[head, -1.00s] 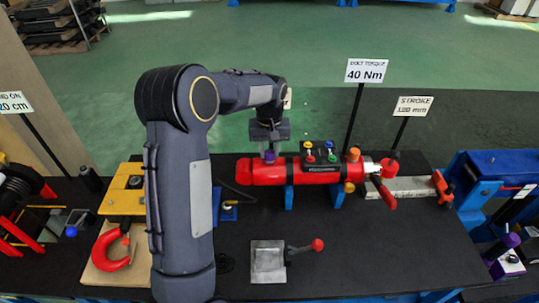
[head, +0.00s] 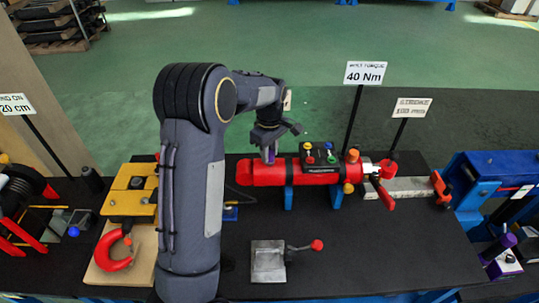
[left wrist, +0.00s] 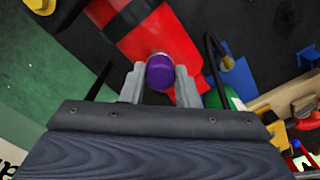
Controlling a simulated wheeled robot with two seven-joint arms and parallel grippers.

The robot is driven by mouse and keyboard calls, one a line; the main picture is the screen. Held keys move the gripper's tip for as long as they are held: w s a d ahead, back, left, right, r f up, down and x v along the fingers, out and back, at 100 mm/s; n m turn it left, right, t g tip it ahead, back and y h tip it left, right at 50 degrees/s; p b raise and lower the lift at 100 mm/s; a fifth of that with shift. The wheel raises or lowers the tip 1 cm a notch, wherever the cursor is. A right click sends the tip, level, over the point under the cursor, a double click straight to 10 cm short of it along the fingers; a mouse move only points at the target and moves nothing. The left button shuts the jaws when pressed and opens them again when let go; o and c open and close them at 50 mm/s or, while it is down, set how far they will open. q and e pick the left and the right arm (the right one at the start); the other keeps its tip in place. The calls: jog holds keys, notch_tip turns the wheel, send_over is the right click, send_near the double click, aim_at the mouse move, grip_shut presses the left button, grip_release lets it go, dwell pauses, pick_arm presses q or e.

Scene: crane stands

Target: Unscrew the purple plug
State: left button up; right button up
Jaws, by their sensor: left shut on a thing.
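The purple plug (left wrist: 161,73) sits between the two fingertips of my left gripper (left wrist: 160,84) in the left wrist view, and the jaws are shut on it. In the head view my left gripper (head: 270,152) comes down from above onto the left end of the red cylinder (head: 258,172), where the plug is mostly hidden by the fingers. The cylinder lies on blue supports and also shows in the left wrist view (left wrist: 158,38). I cannot tell whether the plug is clear of its port. My right gripper is not in view.
Beside my gripper, a black block with several coloured knobs (head: 322,160) sits on the cylinder. A grey plate with a red-knobbed lever (head: 268,262) lies in front. A yellow fixture (head: 128,200) stands left, a blue frame (head: 490,185) right. The black tabletop is bare at front right.

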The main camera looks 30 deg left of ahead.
pick_arm(q)
jog(key=shift+w+r, duration=0.1)
jog(key=shift+r, duration=0.05)
jog(key=n+p, duration=0.1)
jog(key=n, duration=0.2)
jog(key=shift+r+n, duration=0.15)
jog(key=shift+n, duration=0.95)
jog(key=n+p, duration=0.2)
jog(key=shift+n, duration=1)
jog(key=shift+n+p, duration=0.3)
jog(key=shift+n, duration=0.2)
